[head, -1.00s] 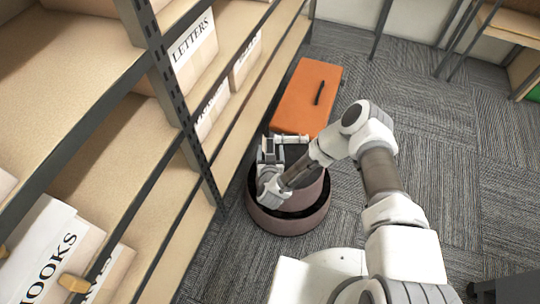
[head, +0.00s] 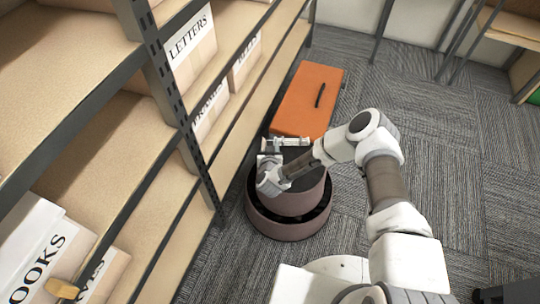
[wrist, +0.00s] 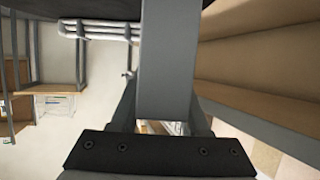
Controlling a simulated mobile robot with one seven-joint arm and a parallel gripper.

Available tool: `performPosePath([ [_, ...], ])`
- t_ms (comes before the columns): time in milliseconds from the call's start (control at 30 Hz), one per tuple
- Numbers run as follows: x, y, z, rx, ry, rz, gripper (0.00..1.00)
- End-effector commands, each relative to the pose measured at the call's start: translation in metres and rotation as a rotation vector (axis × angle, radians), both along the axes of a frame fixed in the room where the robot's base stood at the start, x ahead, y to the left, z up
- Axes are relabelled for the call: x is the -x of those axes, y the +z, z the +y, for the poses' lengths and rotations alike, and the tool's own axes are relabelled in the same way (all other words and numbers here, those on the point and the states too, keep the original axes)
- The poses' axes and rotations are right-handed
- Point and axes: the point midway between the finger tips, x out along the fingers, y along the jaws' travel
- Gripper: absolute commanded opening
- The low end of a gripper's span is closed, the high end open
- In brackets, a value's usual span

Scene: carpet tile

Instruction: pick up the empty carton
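I cannot make out which thing is the empty carton; none is clearly in view. Cartons with printed labels, such as the one marked LETTERS (head: 190,47), stand on the shelves, and their insides are hidden. My gripper (head: 287,143) is over the dark-topped round brown stool (head: 290,222), to the right of the shelf rack. In the wrist view a grey bar (wrist: 167,60) runs down the middle between two slanted grey parts. I cannot tell whether the fingers are open or shut, or on anything.
The tall shelf rack (head: 165,90) fills the left side, with metal uprights and wooden boards. An orange case (head: 305,100) with a black handle lies on the carpet beyond the stool. Carpet (head: 430,150) to the right is clear. Another wooden shelf (head: 510,22) stands at upper right.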

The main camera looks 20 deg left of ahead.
Motion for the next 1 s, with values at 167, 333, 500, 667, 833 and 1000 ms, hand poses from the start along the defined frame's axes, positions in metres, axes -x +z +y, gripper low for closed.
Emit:
performPosePath([
  [167,0.0,0.0,0.0,0.0,0.0,0.0,0.11],
  [333,0.0,0.0,0.0,0.0,0.0,0.0,0.0],
  [500,0.0,0.0,0.0,0.0,0.0,0.0,0.0],
  [667,0.0,0.009,0.0,0.0,0.001,-0.001,0.0],
  [833,-0.001,0.033,0.0,0.0,0.001,-0.003,0.0],
  [1000,-0.011,0.06,-0.021,0.003,-0.002,-0.004,0.0],
])
